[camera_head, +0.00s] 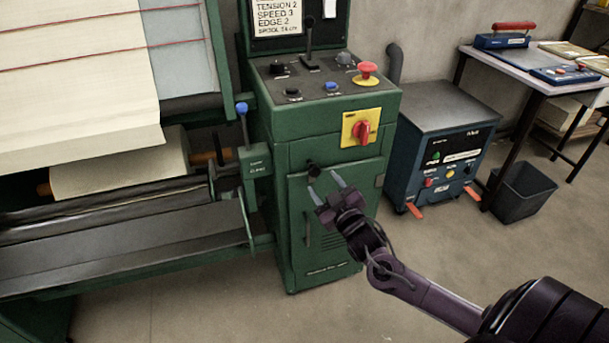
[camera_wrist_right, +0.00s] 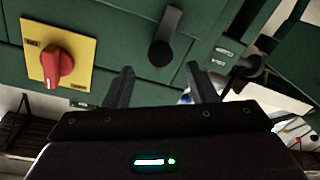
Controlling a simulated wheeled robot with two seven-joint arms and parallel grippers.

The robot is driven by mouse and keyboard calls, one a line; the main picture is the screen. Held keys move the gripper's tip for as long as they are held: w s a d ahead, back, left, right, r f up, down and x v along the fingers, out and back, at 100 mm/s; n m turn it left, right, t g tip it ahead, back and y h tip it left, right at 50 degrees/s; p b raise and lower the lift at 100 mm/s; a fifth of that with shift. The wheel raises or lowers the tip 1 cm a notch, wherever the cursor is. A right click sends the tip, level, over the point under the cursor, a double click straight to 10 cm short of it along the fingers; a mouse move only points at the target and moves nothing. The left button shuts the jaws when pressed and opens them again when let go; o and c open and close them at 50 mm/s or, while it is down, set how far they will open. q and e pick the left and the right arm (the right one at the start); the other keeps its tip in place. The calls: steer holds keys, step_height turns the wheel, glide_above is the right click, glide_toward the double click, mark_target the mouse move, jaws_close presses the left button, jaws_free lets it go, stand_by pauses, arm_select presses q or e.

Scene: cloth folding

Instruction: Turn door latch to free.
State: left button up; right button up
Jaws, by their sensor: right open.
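The door latch (camera_head: 313,170) is a small black knob at the top of the green cabinet door (camera_head: 335,225). In the right wrist view the latch (camera_wrist_right: 166,38) shows as a round black hub with a short lever pointing to the top of the picture. My right gripper (camera_head: 323,184) is open in front of the door, close to the latch. In the right wrist view its two fingertips (camera_wrist_right: 160,69) are spread apart with nothing between them, and the latch appears just beyond the gap. I see no contact. My left gripper is not in view.
A red rotary switch (camera_head: 362,131) on a yellow plate sits above and right of the latch; it also shows in the right wrist view (camera_wrist_right: 57,65). A red mushroom button (camera_head: 367,70) tops the control panel. A blue unit (camera_head: 440,150) stands right of the cabinet.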

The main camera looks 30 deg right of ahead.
mark_target(316, 173)
steer(key=w, duration=0.4)
steer(key=w+d, duration=0.1)
steer(key=w, duration=0.1)
steer(key=shift+w+f, duration=0.1)
steer(key=shift+w, duration=0.15)
steer(key=c, duration=1)
